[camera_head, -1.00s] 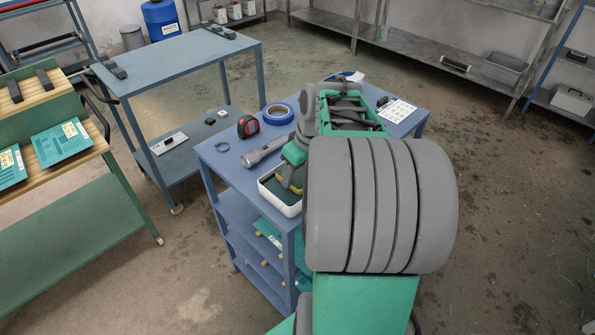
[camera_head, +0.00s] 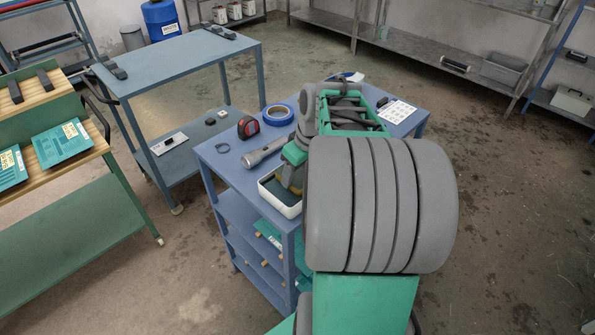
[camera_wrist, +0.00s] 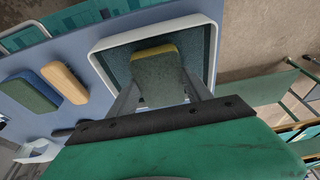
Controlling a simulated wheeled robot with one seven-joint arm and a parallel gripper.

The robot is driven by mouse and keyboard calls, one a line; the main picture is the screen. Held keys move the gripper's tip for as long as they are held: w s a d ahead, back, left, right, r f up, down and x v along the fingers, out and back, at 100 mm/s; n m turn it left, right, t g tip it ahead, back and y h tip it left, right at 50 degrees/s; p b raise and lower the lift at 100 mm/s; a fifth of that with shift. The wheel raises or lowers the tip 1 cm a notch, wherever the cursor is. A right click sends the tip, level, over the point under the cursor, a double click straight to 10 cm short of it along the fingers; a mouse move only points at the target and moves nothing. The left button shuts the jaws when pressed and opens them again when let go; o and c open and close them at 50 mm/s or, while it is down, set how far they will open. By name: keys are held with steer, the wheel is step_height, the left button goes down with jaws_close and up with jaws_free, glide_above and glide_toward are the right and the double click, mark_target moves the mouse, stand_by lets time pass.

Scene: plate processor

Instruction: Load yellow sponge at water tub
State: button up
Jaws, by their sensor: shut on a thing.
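The yellow sponge (camera_wrist: 153,52), with a dark grey-green broad face, is between the two fingers of my gripper (camera_wrist: 160,82) in the wrist view. My gripper is shut on it. The water tub (camera_wrist: 97,58) is a white-rimmed tray with a dark teal inside, and the sponge is over or in it. I cannot tell how deep the sponge is. In the head view the tub (camera_head: 284,209) sits at the near left of the blue table, and my gripper (camera_head: 293,187) points down into it. My arm hides much of the tub and nearly all of the sponge there.
A flashlight (camera_head: 264,151), a tape measure (camera_head: 248,127) and a blue tape roll (camera_head: 278,114) lie beyond the tub. A dark green-blue block (camera_wrist: 30,91) and a tan block (camera_wrist: 65,82) lie beside it. A printed sheet (camera_head: 397,111) is at the table's far right.

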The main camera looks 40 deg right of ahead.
mark_target(297, 174)
step_height(297, 174, up, 7)
steer(key=p, duration=0.4)
steer(key=shift+f, duration=0.15)
steer(key=shift+f, duration=0.1)
stand_by(0.4)
